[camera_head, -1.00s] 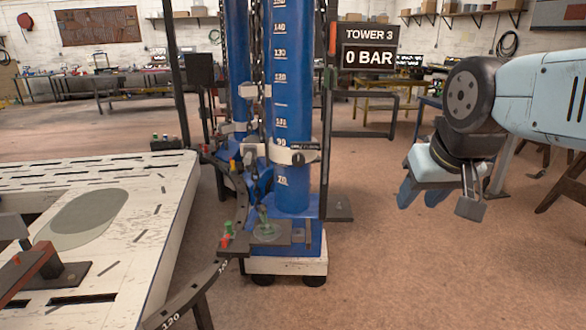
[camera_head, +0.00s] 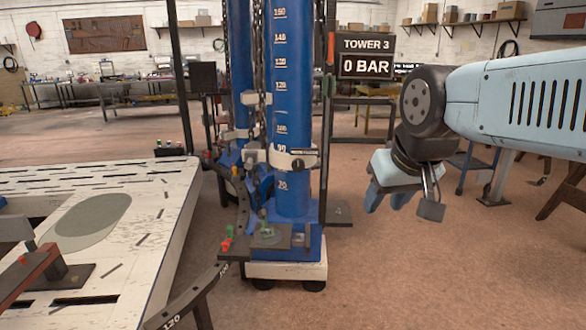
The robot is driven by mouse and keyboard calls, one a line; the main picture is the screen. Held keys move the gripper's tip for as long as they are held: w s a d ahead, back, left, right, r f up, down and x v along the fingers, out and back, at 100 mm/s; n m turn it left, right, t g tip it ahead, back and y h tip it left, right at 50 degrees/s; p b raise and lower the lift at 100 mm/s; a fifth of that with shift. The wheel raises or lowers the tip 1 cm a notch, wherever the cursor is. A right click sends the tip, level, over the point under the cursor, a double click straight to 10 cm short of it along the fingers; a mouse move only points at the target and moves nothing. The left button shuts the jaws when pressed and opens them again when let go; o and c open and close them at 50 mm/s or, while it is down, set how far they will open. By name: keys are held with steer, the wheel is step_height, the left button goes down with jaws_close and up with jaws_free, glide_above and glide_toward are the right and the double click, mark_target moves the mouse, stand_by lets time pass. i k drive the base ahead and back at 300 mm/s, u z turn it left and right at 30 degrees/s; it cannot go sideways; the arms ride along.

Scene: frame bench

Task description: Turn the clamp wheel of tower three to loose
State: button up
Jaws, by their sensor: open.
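Tower three is the blue column (camera_head: 293,95) with a white number scale, standing on a white and blue foot in the middle of the view. A sign reading TOWER 3 and 0 BAR (camera_head: 366,56) hangs to its right. A pale collar (camera_head: 292,158) goes around the column's lower part, with a small dark round part (camera_head: 298,163) on its front; I cannot tell whether this is the clamp wheel. My gripper (camera_head: 386,203) is to the right of the tower, in the air, pointing down. Its blue fingers are apart and hold nothing.
A white slotted bench (camera_head: 165,185) fills the left side, with a red and black clamp on it. A curved dark rail (camera_head: 190,298) marked 120 runs beside it towards the tower. A second blue tower (camera_head: 238,70) stands behind.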

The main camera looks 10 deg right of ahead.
mark_target(298, 164)
steer(key=u, duration=0.05)
steer(key=i, duration=1)
steer(key=z, duration=0.05)
